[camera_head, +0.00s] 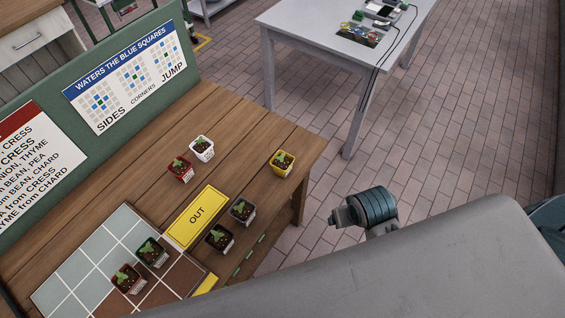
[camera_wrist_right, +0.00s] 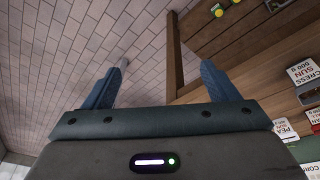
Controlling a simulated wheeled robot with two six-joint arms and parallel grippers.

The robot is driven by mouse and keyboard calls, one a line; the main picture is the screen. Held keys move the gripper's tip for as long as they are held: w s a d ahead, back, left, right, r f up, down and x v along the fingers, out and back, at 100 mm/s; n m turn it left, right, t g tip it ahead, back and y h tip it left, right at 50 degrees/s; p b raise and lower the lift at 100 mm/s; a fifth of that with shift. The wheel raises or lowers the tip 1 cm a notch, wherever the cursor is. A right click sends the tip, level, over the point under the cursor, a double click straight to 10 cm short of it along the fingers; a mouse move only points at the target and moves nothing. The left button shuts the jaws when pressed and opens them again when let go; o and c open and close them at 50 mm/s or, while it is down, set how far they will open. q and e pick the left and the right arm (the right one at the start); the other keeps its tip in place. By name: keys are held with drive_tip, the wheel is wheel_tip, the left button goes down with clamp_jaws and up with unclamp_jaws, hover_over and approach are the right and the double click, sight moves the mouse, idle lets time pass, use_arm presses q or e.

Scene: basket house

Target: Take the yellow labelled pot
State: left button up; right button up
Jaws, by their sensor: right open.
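The yellow pot (camera_head: 282,163) stands upright on the wooden bench near its right corner, with a small green seedling in dark soil. Its label is too small to read. My right gripper (camera_wrist_right: 165,65) is open and empty in the right wrist view, with floor and a wooden bench leg showing beyond its blue fingers. In the head view, a blue-grey part of my arm (camera_head: 367,208) shows right of and below the yellow pot, clear of it. My left gripper is not in view.
A white pot (camera_head: 203,149) and a red pot (camera_head: 180,169) stand left of the yellow pot. Two dark pots (camera_head: 242,210) stand nearer, beside the yellow OUT card (camera_head: 196,216). More pots stand on the tiled grid (camera_head: 94,251). A white table (camera_head: 300,22) stands behind.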

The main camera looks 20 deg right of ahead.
drive_tip(key=w+a+m+g, duration=0.1)
drive_tip(key=w+a+m, duration=0.15)
drive_tip(key=w, duration=0.55)
drive_tip(key=w+a+m+g, duration=0.15)
drive_tip(key=w+m, duration=0.25)
drive_tip(key=w, duration=0.4)
wheel_tip(320, 180, up, 3)
drive_tip(key=m+y, duration=0.1)
drive_tip(key=m, duration=0.1)
hover_over(282, 160)
drive_tip(key=shift+d+g, duration=0.25)
drive_tip(key=shift+d, duration=0.1)
drive_tip(key=shift+w+a, duration=0.1)
drive_tip(key=shift+w, duration=0.05)
wheel_tip(282, 160, down, 5)
drive_tip(key=shift+f+p, duration=0.1)
drive_tip(key=shift+p, duration=0.8)
drive_tip(key=f+p, duration=0.1)
drive_tip(key=f, duration=0.1)
drive_tip(key=f+p, duration=0.1)
drive_tip(key=f, duration=0.1)
drive_tip(key=shift+s+a, duration=0.2)
drive_tip(key=shift+f+p, duration=0.3)
drive_tip(key=shift+f, duration=0.4)
drive_tip(key=c, duration=1.2)
